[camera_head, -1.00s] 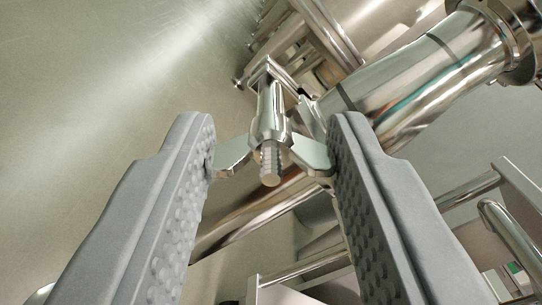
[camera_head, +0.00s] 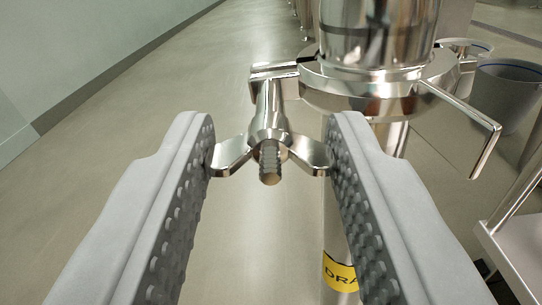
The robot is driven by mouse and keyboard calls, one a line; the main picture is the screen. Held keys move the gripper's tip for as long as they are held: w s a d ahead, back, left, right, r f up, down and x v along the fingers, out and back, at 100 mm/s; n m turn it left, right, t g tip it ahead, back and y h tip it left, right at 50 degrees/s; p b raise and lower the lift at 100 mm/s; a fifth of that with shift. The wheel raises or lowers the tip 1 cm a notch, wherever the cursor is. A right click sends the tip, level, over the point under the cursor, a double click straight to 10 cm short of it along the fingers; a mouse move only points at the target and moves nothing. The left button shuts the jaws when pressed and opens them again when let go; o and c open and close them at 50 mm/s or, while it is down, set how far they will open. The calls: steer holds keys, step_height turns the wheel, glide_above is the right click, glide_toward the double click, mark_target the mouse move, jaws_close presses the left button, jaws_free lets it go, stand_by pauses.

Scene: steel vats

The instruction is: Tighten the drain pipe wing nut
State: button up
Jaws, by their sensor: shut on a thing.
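The wing nut (camera_head: 231,157) is shiny steel with two wings spread left and right on a threaded bolt (camera_head: 270,165), whose end points toward the camera. My gripper (camera_head: 270,158) is shut on the wing nut, one grey studded finger at the tip of each wing. The bolt belongs to a clamp ring (camera_head: 375,95) around the steel drain pipe (camera_head: 372,30), just behind and right of the fingers. Below the clamp the pipe carries a yellow label (camera_head: 340,274) reading "DRA", the rest hidden by the right finger.
A clamp lever (camera_head: 465,125) sticks out to the right of the pipe. A grey bin (camera_head: 508,92) stands at the upper right, and a steel cart or shelf (camera_head: 515,250) is at the right edge. Open floor (camera_head: 190,95) lies to the left, up to a pale wall (camera_head: 70,50).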

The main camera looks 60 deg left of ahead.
steer(key=shift+f+m, duration=0.15)
steer(key=shift+m, duration=15.05)
steer(key=o, duration=1)
steer(key=shift+s+d, duration=0.1)
steer(key=v, duration=1.7)
